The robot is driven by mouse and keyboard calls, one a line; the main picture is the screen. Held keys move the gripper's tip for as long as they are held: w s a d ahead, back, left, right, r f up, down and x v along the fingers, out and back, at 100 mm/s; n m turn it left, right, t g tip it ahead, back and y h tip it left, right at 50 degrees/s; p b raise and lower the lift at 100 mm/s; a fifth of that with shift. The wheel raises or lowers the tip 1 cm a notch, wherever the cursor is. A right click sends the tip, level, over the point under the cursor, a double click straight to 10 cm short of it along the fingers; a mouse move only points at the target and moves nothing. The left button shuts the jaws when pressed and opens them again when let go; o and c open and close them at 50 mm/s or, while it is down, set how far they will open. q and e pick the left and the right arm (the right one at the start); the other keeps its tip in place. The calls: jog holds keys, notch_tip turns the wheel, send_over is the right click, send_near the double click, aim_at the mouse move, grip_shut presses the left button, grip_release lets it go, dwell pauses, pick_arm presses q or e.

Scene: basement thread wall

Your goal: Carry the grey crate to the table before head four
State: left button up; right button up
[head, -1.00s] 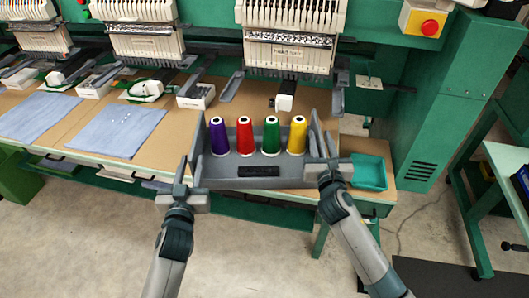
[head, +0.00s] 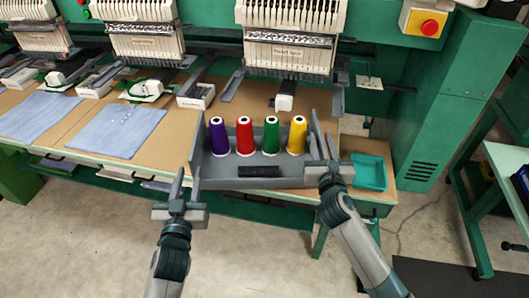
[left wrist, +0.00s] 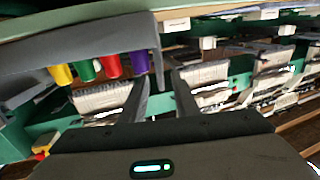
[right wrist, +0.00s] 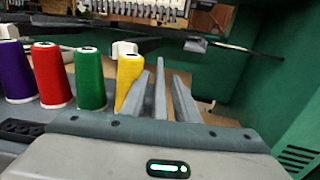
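The grey crate (head: 220,178) is at the table's front edge, before the rightmost machine head (head: 290,50). It holds purple, red, green and yellow thread cones and seems to rest on the table; its underside is hidden. My right gripper (head: 328,158) is at the right end wall. In the right wrist view its fingers (right wrist: 161,85) stand apart, with the wall between them.
A teal tray (head: 368,172) lies on the table just right of the crate. Blue cloths (head: 115,130) lie to the left. A green cabinet (head: 440,110) and a green bench (head: 500,160) stand at the right. The floor in front is clear.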

jog(key=s, duration=1.1)
jog(key=shift+s+a, duration=0.1)
jog(key=shift+s, duration=0.05)
